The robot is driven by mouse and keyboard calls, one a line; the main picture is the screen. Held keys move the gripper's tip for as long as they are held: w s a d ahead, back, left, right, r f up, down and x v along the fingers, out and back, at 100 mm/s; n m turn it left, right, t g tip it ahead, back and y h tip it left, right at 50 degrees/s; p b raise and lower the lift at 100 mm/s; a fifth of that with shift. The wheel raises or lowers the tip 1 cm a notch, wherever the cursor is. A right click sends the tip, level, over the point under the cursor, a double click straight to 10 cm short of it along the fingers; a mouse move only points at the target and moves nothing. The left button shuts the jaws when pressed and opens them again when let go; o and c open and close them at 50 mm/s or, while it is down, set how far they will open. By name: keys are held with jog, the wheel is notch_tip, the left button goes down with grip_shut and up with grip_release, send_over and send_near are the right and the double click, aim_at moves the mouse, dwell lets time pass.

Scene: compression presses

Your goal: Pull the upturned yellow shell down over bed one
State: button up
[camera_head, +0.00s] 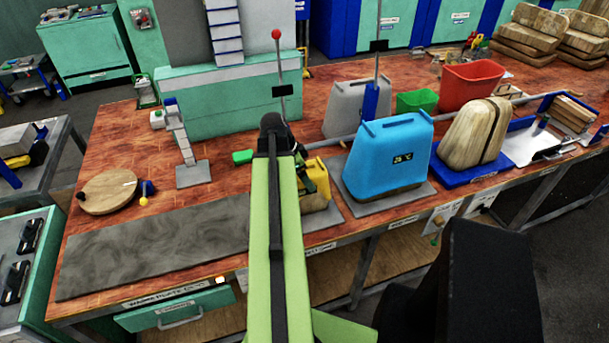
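A yellow shell (319,176) shows in the head view just right of my arm, low over a tan form on a grey base plate (329,216). My arm hides its left part, so I cannot tell its full tilt or how closely it sits on the form. My gripper (303,178) is at the far end of my lime-green arm, beside the yellow shell's left edge. The gripper is small and mostly covered, so its fingers and any contact with the shell are unclear.
A blue shell (390,153) with a temperature display stands close on the right. A grey shell (346,109) is behind it. A strapped wooden form (473,140) stands further right. A flat grey slab (150,249) covers the bench's front left. A lever with a red knob (276,35) rises behind.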

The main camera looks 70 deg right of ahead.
jog(key=shift+f+b, duration=0.35)
jog(key=shift+f, duration=0.1)
jog(key=o, duration=1.8)
jog(key=shift+o, duration=0.2)
jog(key=shift+r, duration=0.15)
jog(key=p+v, duration=1.6)
jog(key=v, duration=0.1)
jog(key=shift+w+a, duration=0.1)
